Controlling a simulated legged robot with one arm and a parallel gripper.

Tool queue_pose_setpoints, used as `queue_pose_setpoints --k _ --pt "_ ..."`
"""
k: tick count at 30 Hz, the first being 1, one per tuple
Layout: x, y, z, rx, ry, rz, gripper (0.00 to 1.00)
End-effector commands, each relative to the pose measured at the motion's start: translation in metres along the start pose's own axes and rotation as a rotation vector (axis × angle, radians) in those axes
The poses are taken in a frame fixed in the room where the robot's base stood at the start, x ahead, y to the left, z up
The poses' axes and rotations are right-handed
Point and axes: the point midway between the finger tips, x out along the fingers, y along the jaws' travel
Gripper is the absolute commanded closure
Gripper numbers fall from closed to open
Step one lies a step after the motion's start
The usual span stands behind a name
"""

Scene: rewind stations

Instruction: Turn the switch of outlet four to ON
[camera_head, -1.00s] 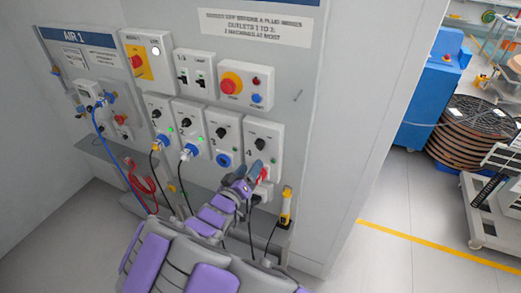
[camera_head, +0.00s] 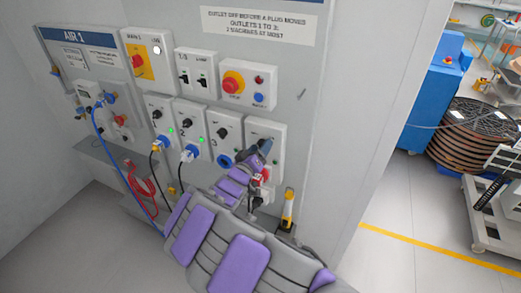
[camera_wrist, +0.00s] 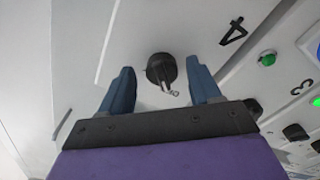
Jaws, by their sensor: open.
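Outlet four's white box (camera_head: 281,135) is rightmost in the lower row of the wall panel. My gripper (camera_head: 264,147) is in front of it and hides its switch in the head view. In the wrist view, the black switch knob (camera_wrist: 159,67) has a small metallic pointer end and sits between the open blue fingers of my gripper (camera_wrist: 160,72). Gaps show on both sides, so the knob is not gripped. The printed 4 (camera_wrist: 233,30) and a green lamp (camera_wrist: 267,58) lie to its right. I cannot tell the switch's setting.
Outlet three (camera_head: 226,132) is close on the left; outlets one (camera_head: 158,112) and two (camera_head: 190,122) have cables plugged in. A red emergency button (camera_head: 233,82) is above. A yellow-handled tool (camera_head: 288,205) hangs below right.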

Motion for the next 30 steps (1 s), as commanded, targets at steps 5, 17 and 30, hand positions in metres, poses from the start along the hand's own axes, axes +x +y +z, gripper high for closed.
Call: queue_pose_setpoints --k 5,17,30 --pt "0.002 0.002 0.001 0.002 0.000 -0.001 0.37" --pt "0.004 0.006 0.004 0.006 -0.002 0.000 0.62" --pt "0.000 0.002 -0.001 0.003 0.004 -0.003 0.93"
